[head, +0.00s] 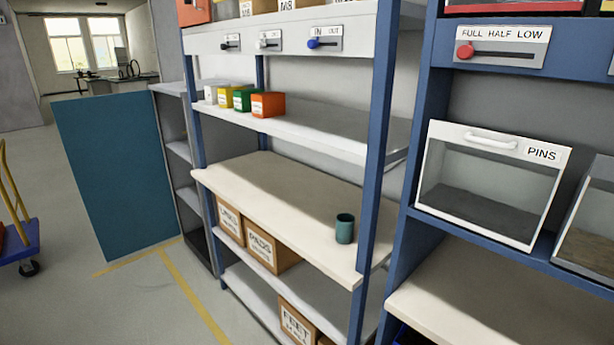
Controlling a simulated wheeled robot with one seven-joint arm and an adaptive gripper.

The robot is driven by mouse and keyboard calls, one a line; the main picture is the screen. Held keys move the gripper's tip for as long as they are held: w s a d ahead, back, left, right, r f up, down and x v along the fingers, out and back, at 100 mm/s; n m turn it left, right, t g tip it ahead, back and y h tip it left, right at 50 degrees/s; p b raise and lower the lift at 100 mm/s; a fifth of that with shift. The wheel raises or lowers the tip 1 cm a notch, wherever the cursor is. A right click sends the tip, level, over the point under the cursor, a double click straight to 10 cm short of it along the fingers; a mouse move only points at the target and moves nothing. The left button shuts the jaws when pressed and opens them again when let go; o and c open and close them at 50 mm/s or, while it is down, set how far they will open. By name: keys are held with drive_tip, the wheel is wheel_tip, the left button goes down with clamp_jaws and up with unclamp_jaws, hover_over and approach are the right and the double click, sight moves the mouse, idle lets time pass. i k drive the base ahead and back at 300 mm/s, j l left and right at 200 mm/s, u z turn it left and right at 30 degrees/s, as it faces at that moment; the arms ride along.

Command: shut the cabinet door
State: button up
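The cabinet door (118,175) is a flat teal-blue panel at the left of the head view. It stands wide open, swung out to the left from the grey cabinet. The cabinet (174,122) is narrow, with open shelves showing inside, and stands at the left end of the blue-framed shelving. No handle can be made out on the side of the door that I see. My gripper is not in view.
A shelving unit with blue posts (372,130) stands right of the cabinet, holding small coloured boxes (267,104), a teal cup (345,228) and cartons (272,250). A PINS bin (488,184) is at right. A blue trolley (22,243) stands at far left. Yellow-lined floor (200,300) is clear.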

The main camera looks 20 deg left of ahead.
sight(113, 144)
drive_tip(key=u, duration=1.4)
drive_tip(key=i+j+u, duration=0.7)
drive_tip(key=i, duration=0.65)
drive_tip(key=i+l+u, duration=0.15)
drive_tip(key=i+u, duration=0.15)
drive_tip(key=i, duration=2.65)
drive_tip(key=i+z, duration=0.1)
drive_tip(key=i, duration=0.45)
drive_tip(key=i+j+z, duration=0.1)
drive_tip(key=i, duration=0.5)
drive_tip(key=i+j, duration=0.15)
drive_tip(key=i, duration=0.4)
drive_tip(key=i+j+z, duration=0.15)
drive_tip(key=i, duration=0.4)
